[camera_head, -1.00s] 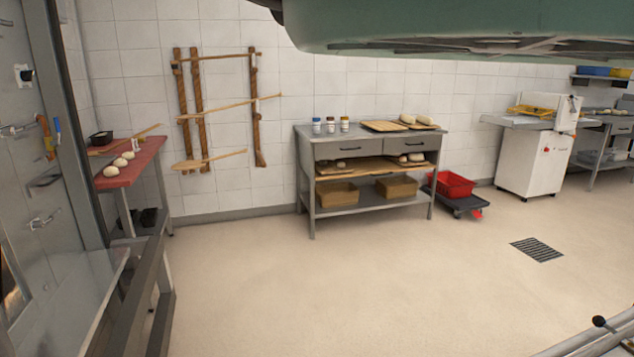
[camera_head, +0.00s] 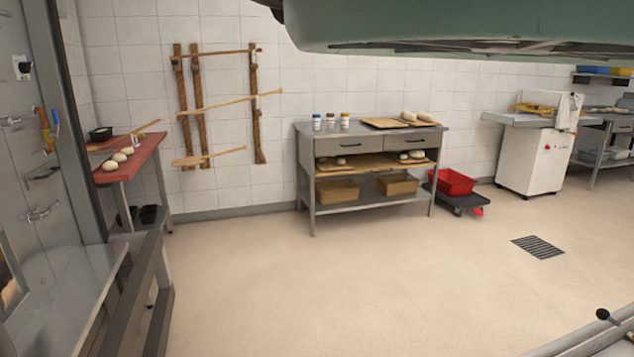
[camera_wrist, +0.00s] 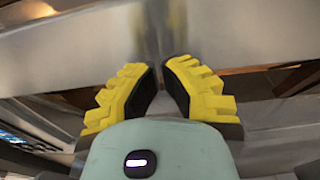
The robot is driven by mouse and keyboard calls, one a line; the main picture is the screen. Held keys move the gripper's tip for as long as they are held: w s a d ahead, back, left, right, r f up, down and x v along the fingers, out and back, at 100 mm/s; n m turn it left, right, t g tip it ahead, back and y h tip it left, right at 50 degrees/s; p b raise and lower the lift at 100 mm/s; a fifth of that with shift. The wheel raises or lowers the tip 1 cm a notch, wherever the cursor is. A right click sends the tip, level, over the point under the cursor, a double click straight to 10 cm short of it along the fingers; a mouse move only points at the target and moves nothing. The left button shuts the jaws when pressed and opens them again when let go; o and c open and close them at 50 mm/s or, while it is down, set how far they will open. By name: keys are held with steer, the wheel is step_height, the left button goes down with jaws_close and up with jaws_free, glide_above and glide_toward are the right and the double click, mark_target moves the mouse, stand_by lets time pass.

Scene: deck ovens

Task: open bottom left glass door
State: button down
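A steel oven front (camera_head: 45,180) runs along the left edge of the head view, with metal handles (camera_head: 42,213) on it. A dark-framed pane with an orange glow (camera_head: 10,285) is cut off at the lower left edge; I cannot tell whether it is the bottom left glass door. In the wrist view my gripper (camera_wrist: 160,75) has two yellow fingers with black pads, with a narrow empty gap between the tips. It faces a blurred grey metal surface (camera_wrist: 230,35); contact cannot be told. No door handle is clear there. My gripper is not in the head view.
A steel shelf (camera_head: 75,290) and dark frame stand at the lower left. A red-topped table (camera_head: 130,160) with dough is behind them. A steel worktable (camera_head: 370,205) stands at the back wall, beside a red crate (camera_head: 455,182). The middle floor (camera_head: 330,280) is clear.

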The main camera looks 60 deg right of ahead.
steer(key=shift+w+f+b, duration=0.15)
steer(key=shift+f+b, duration=1)
steer(key=shift+f, duration=0.1)
steer(key=r+p+v, duration=0.1)
steer(key=v, duration=0.6)
steer(key=shift+r, duration=0.2)
